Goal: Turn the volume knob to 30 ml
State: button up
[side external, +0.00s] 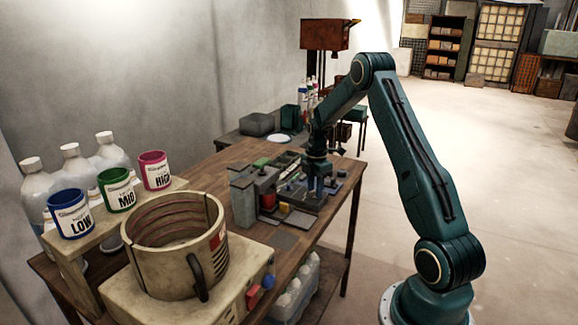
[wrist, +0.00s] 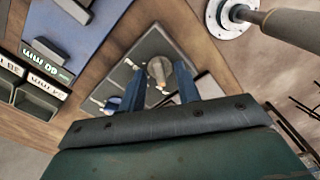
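A pale round knob (wrist: 160,69) sits on a dark grey panel (wrist: 150,42) in the wrist view, with a small orange mark by its lower edge. My gripper (wrist: 160,70) has its two blue fingers apart, one on each side of the knob in that view. I cannot tell whether they touch it. In the side view my gripper (side external: 319,190) points down over the device on the wooden table, and the knob is not made out there. No volume scale or 30 ml mark is readable.
A second, bluish knob (wrist: 113,105) lies left of the fingers. Labelled bins (wrist: 38,98) and a blue surface (wrist: 75,35) are at the left. In the side view a large beige vat (side external: 175,245) and LOW, MID and HIGH cups (side external: 115,190) stand at the near end.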

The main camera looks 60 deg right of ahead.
grip_shut()
jog(key=shift+m, duration=0.5)
jog(key=m, duration=0.9)
jog(key=shift+r+m, duration=0.1)
jog(key=shift+m, duration=0.3)
jog(key=m, duration=1.3)
